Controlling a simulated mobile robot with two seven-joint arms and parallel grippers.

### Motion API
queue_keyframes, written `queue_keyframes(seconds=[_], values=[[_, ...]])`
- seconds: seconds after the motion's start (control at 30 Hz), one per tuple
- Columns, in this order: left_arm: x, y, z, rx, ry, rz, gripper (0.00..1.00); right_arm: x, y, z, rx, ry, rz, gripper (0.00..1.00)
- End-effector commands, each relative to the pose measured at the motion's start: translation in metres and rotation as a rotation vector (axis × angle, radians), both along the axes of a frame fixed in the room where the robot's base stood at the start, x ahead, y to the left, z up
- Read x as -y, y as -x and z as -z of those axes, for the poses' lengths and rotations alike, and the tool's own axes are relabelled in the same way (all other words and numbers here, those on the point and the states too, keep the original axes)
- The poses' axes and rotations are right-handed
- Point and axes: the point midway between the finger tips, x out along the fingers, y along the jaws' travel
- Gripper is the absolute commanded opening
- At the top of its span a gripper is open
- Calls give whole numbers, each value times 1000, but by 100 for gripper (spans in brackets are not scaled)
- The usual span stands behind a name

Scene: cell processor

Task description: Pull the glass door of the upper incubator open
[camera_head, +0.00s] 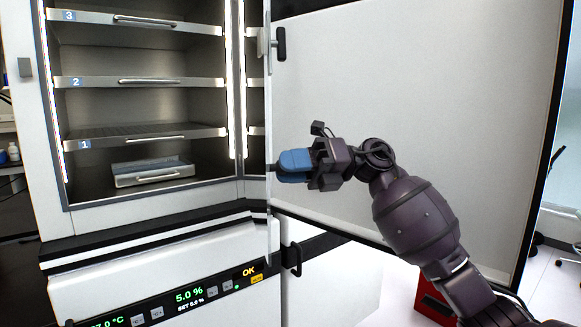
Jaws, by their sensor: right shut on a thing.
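The upper incubator (54,215) stands at the left, its chamber facing me. Its glass door (268,215) seems to show as a thin, nearly edge-on pane at the right side of the chamber, swung out from the opening. My right gripper (282,168) reaches in from the lower right. Its blue fingers are shut at the pane's free edge; the exact spot they hold is hidden between them. A dark latch piece (281,44) sits higher up near the same edge. My left gripper is not in view.
The white outer door (430,85) stands wide open behind my right arm. Numbered shelves (140,82) and a small metal tray (153,171) are in the chamber. A lower unit with a display panel (190,294) and dark handle (293,260) is below. A red box (432,300) stands on the floor.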

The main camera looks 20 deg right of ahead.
Motion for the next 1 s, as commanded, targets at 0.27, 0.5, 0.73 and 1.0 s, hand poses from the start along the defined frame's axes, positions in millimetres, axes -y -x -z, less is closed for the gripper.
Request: queue_keyframes(seconds=[0.27,0.5,0.73,1.0], values=[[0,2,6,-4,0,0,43,12,-3,2,-4,4,-16,0],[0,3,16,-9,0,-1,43,44,-6,3,-4,1,-85,0],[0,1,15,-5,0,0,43,49,-6,1,-2,-1,-95,0],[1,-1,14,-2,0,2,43,49,-5,1,-2,-1,-95,50]])
